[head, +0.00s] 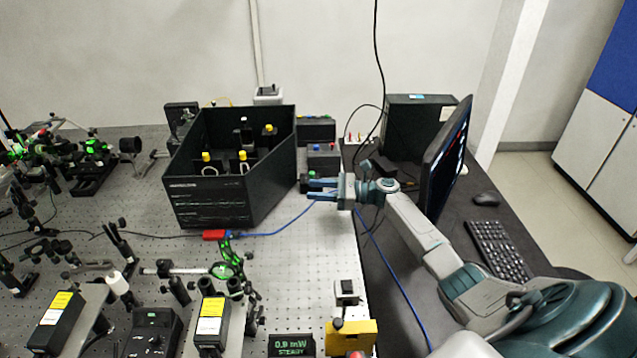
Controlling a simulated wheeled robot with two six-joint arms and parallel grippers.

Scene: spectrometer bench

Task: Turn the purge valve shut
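My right gripper (318,189) reaches in from the right and points left, just right of the black open-topped enclosure (210,203). Its blue fingers are apart, and I see nothing between them. A small red part (216,235) lies in front of the enclosure, with a blue line (280,230) running from it to the right, below the gripper. I cannot tell for sure whether this red part is the purge valve; no handle position can be made out. The gripper is to the right of it and apart from it. My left gripper is not in view.
Small dark boxes with coloured knobs (322,152) stand behind the gripper. A monitor (446,160) and keyboard (497,250) are on the dark desk at right. Optics and yellow-labelled boxes (211,317) crowd the front left. The perforated bench top (310,265) is clear below the gripper.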

